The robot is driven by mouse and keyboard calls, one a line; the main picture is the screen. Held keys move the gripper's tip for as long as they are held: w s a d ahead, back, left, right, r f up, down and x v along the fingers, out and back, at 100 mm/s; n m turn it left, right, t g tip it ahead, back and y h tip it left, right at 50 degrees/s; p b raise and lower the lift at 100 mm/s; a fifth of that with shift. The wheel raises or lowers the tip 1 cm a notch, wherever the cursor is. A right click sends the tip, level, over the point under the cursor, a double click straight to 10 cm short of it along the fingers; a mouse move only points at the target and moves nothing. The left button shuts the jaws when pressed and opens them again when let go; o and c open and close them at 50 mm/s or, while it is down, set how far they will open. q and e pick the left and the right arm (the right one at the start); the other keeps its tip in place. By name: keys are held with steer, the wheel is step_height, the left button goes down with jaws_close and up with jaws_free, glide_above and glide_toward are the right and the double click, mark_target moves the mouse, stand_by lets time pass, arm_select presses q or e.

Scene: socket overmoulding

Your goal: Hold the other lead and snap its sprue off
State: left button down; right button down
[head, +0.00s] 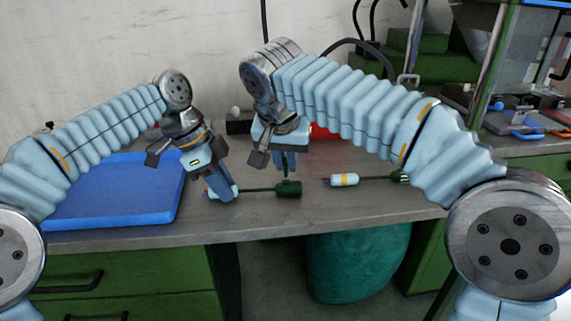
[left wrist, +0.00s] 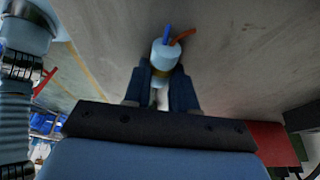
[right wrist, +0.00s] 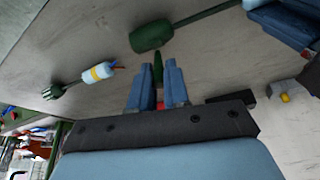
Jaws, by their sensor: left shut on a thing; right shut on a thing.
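One lead has a dark green moulded block (head: 288,188), a dark cable and a white plug body (left wrist: 165,54) with a blue and an orange wire end. My left gripper (head: 222,193) is shut on the white plug body, low over the table. My right gripper (head: 286,168) is above the block, shut on a thin green sprue (right wrist: 158,68). The sprue meets the block's edge in the right wrist view; I cannot tell if they are still joined. A second lead (head: 344,180), with a yellow-banded white body and ribbed green end, lies to the right.
A blue tray (head: 110,205) lies on the left of the table. A red object (head: 320,132) and a dark box (head: 239,127) stand behind the grippers. A green bin (head: 360,262) is below the table's front edge. The table (head: 260,224) is bare in front.

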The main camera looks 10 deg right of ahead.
steer(key=shift+r, duration=2.4)
arm_select(q)
steer(key=c, duration=0.8)
jaws_free()
